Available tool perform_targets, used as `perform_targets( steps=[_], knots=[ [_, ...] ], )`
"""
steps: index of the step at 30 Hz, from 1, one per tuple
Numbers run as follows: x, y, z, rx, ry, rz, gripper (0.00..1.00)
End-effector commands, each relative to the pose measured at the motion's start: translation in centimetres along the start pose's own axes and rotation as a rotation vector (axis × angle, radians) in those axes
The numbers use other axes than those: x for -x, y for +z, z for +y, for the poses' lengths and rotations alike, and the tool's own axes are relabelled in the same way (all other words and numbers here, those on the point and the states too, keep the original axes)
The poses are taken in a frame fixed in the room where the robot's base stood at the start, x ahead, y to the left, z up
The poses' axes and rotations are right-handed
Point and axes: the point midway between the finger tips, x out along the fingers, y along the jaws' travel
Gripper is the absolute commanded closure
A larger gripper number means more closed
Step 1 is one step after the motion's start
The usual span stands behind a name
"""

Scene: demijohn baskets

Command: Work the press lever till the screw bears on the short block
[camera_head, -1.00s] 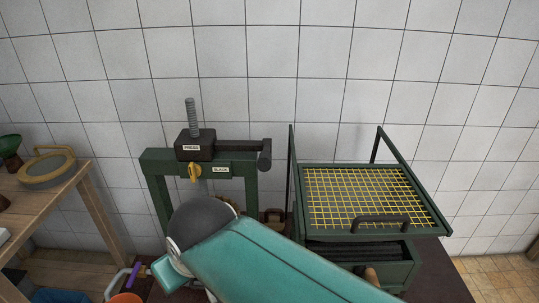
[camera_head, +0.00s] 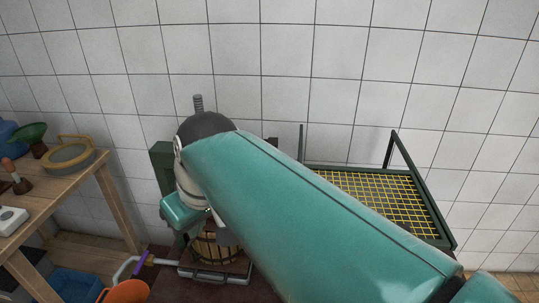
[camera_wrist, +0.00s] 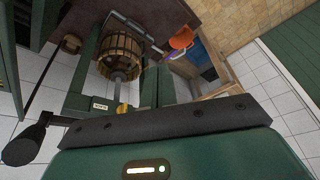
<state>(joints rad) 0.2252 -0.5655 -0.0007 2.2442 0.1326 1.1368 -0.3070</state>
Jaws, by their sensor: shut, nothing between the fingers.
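The press stands against the tiled wall. In the head view my arm covers most of it; the grey screw (camera_head: 198,103) sticks up above, and part of its green frame (camera_head: 163,160) shows at left. In the wrist view the frame (camera_wrist: 78,103), the grey screw shaft (camera_wrist: 118,88) and the slatted basket (camera_wrist: 121,50) show. The press lever, a dark bar with a round black end (camera_wrist: 22,150), lies at lower left, apart from my gripper's housing. My gripper (camera_head: 180,212) is shut and empty in front of the press; its fingertips are not clear. I cannot make out the short block or any screw contact.
A green rack with yellow mesh (camera_head: 385,200) stands close on the right. A wooden bench (camera_head: 70,185) with several items is at left. An orange bucket (camera_head: 124,292) and a purple-handled thing (camera_head: 141,259) sit low in front.

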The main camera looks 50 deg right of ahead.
Motion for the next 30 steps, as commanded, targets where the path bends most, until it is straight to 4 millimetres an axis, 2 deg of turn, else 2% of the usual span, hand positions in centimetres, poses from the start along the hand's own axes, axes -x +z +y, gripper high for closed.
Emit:
perform_targets(
  steps=[5,12,18,21,25,30],
  knots=[
    [3.1,-2.8,4.2,0.030,-0.079,-0.061,1.00],
    [8.9,-5.7,12.7,0.152,-0.272,-0.058,1.00],
    [13.9,-5.5,20.5,0.303,-0.415,0.047,1.00],
    [15.7,-4.7,23.1,0.371,-0.456,0.099,1.00],
    [16.9,-4.1,24.6,0.422,-0.478,0.137,1.00],
    [16.2,-4.0,24.2,0.433,-0.483,0.143,1.00]
  ],
)
